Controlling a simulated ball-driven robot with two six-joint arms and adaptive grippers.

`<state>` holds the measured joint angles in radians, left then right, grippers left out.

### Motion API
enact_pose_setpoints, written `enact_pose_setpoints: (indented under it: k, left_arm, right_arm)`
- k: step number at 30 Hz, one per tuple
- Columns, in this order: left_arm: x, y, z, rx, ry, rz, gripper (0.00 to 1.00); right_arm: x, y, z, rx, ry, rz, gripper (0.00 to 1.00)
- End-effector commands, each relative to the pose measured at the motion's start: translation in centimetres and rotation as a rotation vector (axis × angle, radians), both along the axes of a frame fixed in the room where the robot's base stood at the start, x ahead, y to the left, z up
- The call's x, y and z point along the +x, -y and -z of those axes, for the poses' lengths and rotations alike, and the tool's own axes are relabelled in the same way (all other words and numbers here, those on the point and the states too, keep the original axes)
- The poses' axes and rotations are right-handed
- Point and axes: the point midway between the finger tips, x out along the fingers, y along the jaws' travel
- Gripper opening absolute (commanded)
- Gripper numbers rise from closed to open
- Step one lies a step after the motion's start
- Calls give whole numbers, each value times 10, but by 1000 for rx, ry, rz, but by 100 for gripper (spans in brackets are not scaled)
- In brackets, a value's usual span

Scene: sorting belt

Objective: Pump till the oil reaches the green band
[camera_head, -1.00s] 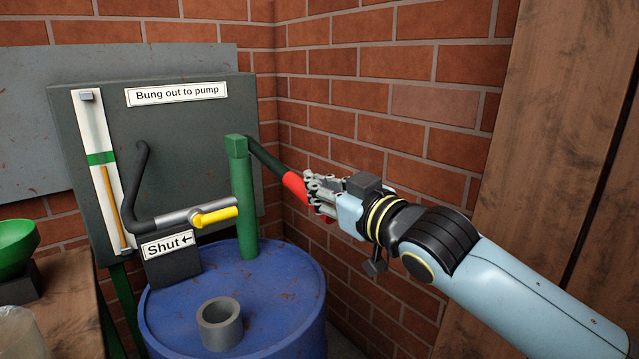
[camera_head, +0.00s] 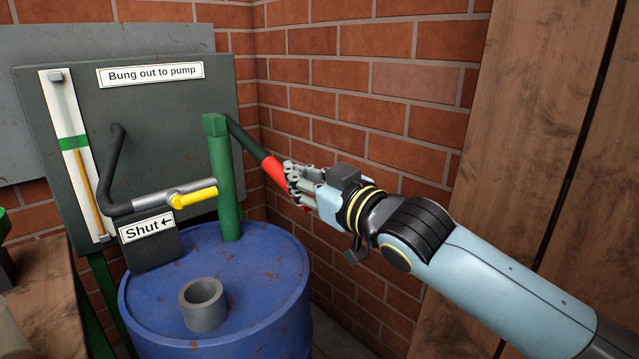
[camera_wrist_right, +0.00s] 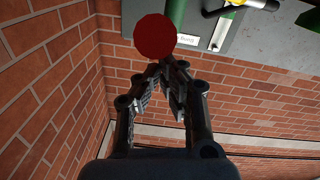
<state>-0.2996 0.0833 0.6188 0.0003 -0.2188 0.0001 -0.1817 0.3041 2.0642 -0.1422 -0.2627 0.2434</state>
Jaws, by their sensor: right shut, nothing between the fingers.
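The green pump (camera_head: 222,190) stands upright on the blue drum (camera_head: 270,275). Its dark handle slopes down to the right and ends in a red grip (camera_head: 274,170). My right gripper (camera_head: 290,180) is at this grip, shut with nothing between its fingers; in the right wrist view its fingertips (camera_wrist_right: 163,68) meet just below the round red end (camera_wrist_right: 154,36). The gauge (camera_head: 62,110) has an amber oil column (camera_head: 90,190) whose top is just below the green band (camera_head: 74,143). My left gripper is not in view.
A yellow valve lever (camera_head: 195,198) lies along the pipe above a "Shut ←" sign (camera_head: 146,228). A grey ring (camera_head: 203,312) stands open on the drum. A plate (camera_head: 150,74) reads "Bung out to pump". A brick wall (camera_head: 400,130) is close behind my right gripper.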

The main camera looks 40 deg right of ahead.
Motion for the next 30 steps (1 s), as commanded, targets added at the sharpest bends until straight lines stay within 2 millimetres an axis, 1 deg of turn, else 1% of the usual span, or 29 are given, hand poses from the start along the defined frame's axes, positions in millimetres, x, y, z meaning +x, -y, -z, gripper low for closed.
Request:
enact_pose_setpoints:
  k: [1, 9, 15, 21, 25, 30]
  left_arm:
    - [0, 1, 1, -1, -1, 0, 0]
    - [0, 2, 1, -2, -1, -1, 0]
    - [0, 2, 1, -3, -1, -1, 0]
    - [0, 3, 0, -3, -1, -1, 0]
    - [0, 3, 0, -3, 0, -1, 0]
    - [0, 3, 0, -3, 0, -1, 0]
  right_arm:
    - [-8, 3, 13, -4, -31, 7, 0]
    - [-59, 4, 8, -10, -20, 6, 0]
    - [-89, 3, 3, -8, -8, 2, 0]
    - [-108, 4, 1, -7, -2, 0, 0]
    - [-114, 3, -1, -6, 2, 0, 0]
    - [-116, 3, -2, -5, 4, -1, 0]
